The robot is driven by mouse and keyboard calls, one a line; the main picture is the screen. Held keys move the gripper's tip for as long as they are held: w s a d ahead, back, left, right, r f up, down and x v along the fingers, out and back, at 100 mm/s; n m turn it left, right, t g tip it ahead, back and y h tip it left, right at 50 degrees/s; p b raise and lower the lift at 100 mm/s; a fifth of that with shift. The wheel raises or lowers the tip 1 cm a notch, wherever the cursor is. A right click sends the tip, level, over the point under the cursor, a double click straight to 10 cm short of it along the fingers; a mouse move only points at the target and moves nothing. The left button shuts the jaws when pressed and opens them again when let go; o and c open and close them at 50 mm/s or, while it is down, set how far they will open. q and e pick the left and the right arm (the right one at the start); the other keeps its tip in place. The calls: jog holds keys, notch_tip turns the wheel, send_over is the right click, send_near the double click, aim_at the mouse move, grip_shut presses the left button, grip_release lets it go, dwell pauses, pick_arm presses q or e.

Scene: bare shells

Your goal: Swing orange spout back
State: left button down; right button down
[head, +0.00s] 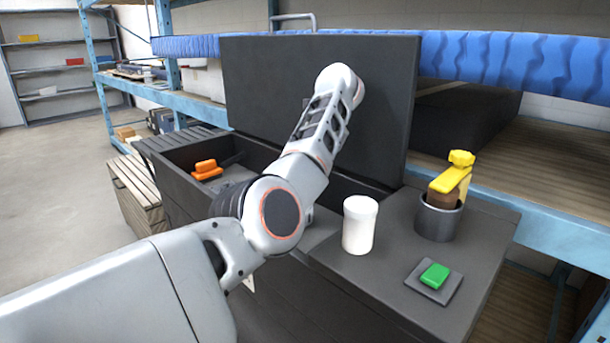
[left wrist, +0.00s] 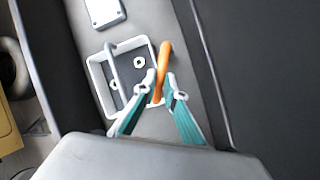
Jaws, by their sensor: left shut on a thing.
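The orange spout (left wrist: 165,56) shows in the left wrist view as a short slanted bar beside a small white-rimmed basin (left wrist: 94,76). The spout's lower end is partly hidden by the fingertips. In the head view my left arm reaches up to a dark upright panel (head: 250,80), and neither its gripper nor the spout can be made out there. My right gripper is in neither view.
A dark open box (head: 180,160) holds an orange block (head: 206,170). A white cylinder (head: 360,224), a dark cup (head: 437,222) under a yellow part (head: 452,178), and a green button (head: 435,275) stand to the right. A grey bar (left wrist: 122,68) crosses the basin.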

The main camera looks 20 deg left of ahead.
pick_arm(q)
jog(key=c, duration=2.1)
grip_release()
jog(key=v, duration=1.2)
jog(key=shift+c, duration=0.3)
